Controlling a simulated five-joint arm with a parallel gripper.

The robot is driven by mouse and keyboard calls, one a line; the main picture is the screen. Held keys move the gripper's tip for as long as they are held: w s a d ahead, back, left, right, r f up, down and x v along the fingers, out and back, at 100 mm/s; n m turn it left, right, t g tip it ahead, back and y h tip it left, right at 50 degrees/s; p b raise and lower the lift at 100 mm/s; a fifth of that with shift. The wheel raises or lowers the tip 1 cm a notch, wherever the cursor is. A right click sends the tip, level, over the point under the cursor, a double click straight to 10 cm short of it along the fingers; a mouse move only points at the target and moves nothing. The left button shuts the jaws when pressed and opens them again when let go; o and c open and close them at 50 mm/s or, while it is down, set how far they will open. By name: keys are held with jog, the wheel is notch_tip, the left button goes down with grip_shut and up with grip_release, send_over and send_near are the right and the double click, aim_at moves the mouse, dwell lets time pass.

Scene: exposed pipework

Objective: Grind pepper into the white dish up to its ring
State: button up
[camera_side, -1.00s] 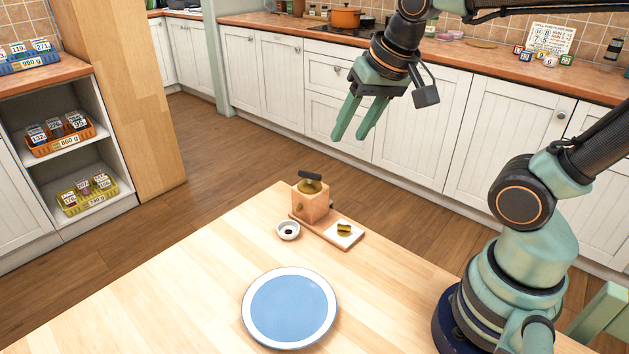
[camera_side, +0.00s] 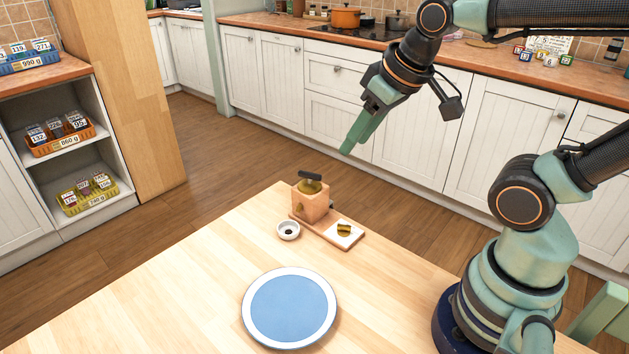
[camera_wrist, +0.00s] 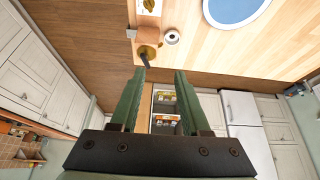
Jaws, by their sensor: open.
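The pepper grinder is a wooden box mill (camera_side: 311,200) with a brass-coloured dome and a dark crank handle on top. It stands at the table's far edge on a wooden board (camera_side: 318,229). The small white dish (camera_side: 288,230) sits beside it to the left, with a dark spot in its middle; its ring is too small to make out. My gripper (camera_side: 346,152) is in the air above and right of the mill, empty and apart from it. In the wrist view my open gripper fingers (camera_wrist: 155,72) point toward the mill (camera_wrist: 149,40) and the dish (camera_wrist: 172,37).
A small white tile with a brown-green item (camera_side: 344,231) lies on the board's right part. A blue plate with a white rim (camera_side: 290,308) lies nearer on the table. The table left of the plate is clear. Shelves with baskets (camera_side: 66,138) stand far left.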

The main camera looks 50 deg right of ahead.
jog(key=w+d+r+n+g, duration=0.2)
jog(key=w+g, duration=0.1)
jog(key=w, duration=0.4)
jog(key=n+g, duration=0.2)
send_over(310, 172)
notch_tip(310, 172, down, 4)
notch_tip(310, 172, down, 12)
jog(key=shift+a+r, duration=0.1)
jog(key=shift+r, duration=0.1)
grip_shut()
